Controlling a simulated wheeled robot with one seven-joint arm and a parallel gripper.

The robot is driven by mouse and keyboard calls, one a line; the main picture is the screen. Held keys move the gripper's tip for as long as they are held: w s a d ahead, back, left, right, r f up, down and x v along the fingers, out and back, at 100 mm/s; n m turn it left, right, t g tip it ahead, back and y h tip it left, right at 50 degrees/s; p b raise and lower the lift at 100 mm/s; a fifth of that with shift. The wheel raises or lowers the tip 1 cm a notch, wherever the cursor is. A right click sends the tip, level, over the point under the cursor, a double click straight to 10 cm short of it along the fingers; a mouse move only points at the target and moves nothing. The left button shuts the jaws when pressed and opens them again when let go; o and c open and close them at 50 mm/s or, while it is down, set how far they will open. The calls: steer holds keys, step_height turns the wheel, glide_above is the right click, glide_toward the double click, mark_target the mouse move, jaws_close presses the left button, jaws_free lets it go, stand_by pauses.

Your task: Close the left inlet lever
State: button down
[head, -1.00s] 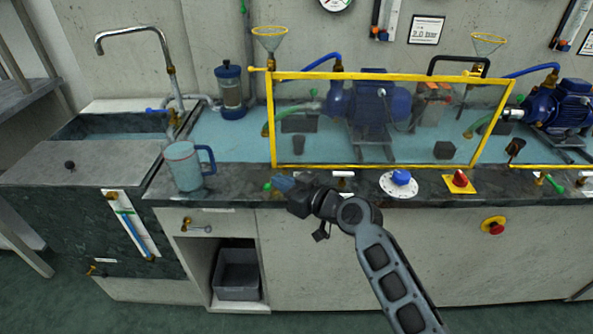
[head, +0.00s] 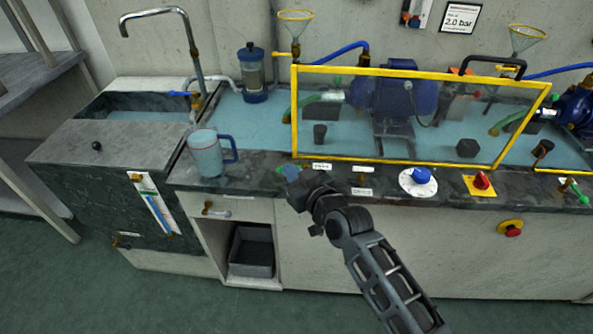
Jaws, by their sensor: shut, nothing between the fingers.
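A small green lever handle (head: 280,169), apparently the left inlet lever, shows at the front edge of the bench, left of a white label. Its brass body and most of its length are hidden behind my gripper, so I cannot tell its exact angle. My gripper (head: 289,171) is shut and empty, with its bluish fingertips right beside the green handle. I cannot tell whether they touch it. My arm reaches up from the lower right.
A yellow-framed clear guard (head: 420,72) stands behind the lever. A blue-handled jug (head: 206,155) stands to the left. A blue knob (head: 421,175), a red knob (head: 482,180) and another green-handled lever (head: 578,192) lie to the right along the bench edge.

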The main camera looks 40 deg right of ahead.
steer(key=shift+w, duration=0.7)
steer(key=shift+w+b, duration=0.1)
steer(key=shift+b, duration=0.2)
steer(key=shift+r, duration=0.1)
